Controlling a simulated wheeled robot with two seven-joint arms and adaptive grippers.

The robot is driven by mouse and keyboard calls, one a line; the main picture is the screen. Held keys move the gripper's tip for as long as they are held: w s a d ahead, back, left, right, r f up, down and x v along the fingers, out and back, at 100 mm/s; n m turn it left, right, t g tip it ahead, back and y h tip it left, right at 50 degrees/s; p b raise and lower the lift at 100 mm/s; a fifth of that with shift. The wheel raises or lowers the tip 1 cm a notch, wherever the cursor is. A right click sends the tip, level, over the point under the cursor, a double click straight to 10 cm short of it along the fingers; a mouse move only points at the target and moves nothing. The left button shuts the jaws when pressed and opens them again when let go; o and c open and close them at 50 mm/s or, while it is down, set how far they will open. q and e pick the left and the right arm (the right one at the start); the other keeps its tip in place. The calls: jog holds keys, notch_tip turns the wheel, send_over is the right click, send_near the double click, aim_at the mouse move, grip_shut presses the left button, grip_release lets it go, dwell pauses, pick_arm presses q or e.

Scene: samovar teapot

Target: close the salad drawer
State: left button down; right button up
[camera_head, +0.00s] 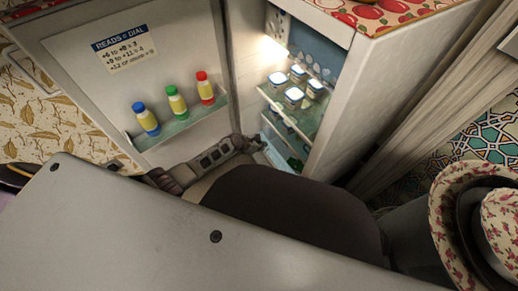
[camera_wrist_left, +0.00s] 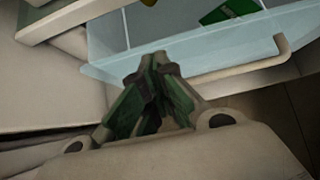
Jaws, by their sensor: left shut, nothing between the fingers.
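The salad drawer (camera_wrist_left: 205,55) is a pale blue, see-through box in the left wrist view. Its front panel carries a beige bar handle (camera_wrist_left: 245,70). I look into it from above, so it stands at least partly out. A green item (camera_wrist_left: 228,10) lies inside. My left gripper (camera_wrist_left: 158,58) is shut and empty, its fingertips just in front of the drawer's front panel, left of the handle. I cannot tell whether they touch it. In the head view my left arm hides most of the drawer at the bottom of the fridge.
The fridge door (camera_head: 85,60) stands open at the left; its shelf holds blue-, green- and red-capped bottles (camera_head: 176,102). Several small jars (camera_head: 294,97) stand on the lit fridge shelf. A flowered round object (camera_head: 455,205) is at the lower right.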

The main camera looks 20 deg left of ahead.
aim_at(269, 143)
dwell(0.4)
pick_arm(q)
jog(key=w, duration=0.1)
jog(key=w+d, duration=0.1)
jog(key=w, duration=0.1)
jog(key=shift+w+d+r, duration=0.15)
jog(key=shift+d, duration=0.75)
pick_arm(e)
jog(key=shift+w+d+r, duration=0.1)
jog(key=shift+r, duration=0.6)
pick_arm(q)
jog(key=shift+p, duration=0.3)
pick_arm(e)
jog(key=shift+s+f, duration=0.2)
pick_arm(q)
jog(key=shift+a, duration=0.1)
